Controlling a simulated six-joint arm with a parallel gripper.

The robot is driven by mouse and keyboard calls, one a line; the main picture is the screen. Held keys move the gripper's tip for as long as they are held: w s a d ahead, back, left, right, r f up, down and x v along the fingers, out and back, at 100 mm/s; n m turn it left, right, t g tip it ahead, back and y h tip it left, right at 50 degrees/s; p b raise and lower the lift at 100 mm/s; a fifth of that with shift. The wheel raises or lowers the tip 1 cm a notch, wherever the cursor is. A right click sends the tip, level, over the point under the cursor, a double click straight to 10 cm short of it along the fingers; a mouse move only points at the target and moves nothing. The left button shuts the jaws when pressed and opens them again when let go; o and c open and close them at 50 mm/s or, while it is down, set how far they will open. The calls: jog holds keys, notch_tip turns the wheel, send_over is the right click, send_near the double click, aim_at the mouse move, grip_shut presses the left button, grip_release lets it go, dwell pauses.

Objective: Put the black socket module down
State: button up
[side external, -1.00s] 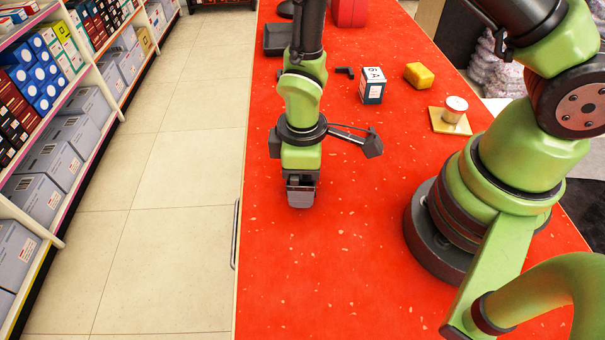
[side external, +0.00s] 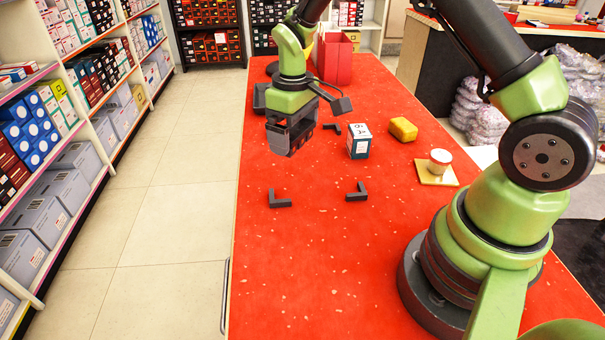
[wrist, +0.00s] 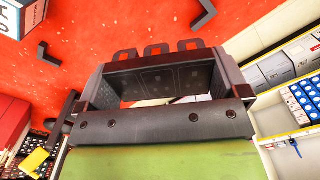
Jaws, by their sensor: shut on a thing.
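My gripper (side external: 289,138) is above the red counter, near its left edge, in the side view. It is shut on the black socket module (wrist: 160,82), a dark block with several loops along its top edge in the wrist view. The module spans the space between the jaws and is held clear of the counter. In the side view the jaws hide much of it. Dark corner brackets lie on the counter: one at the front left (side external: 280,199), one at the front right (side external: 357,192) and one farther back (side external: 332,128).
A white and blue box (side external: 359,142) stands right of my gripper. A yellow block (side external: 402,129) and a jar (side external: 439,160) on a wooden plate (side external: 450,178) are farther right. A red holder (side external: 335,62) stands at the back. The front of the counter is clear.

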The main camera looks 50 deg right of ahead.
aim_at(302, 121)
jog(key=d, duration=0.2)
jog(key=w+d+m, duration=0.1)
jog(key=shift+d+f, duration=0.1)
jog(key=shift+d, duration=0.3)
jog(key=shift+m, duration=0.3)
jog(key=f, duration=0.5)
jog(key=shift+d+f, duration=0.15)
jog(key=shift+d, duration=0.1)
jog(key=shift+w+f, duration=0.1)
jog(key=shift+f, duration=2.1)
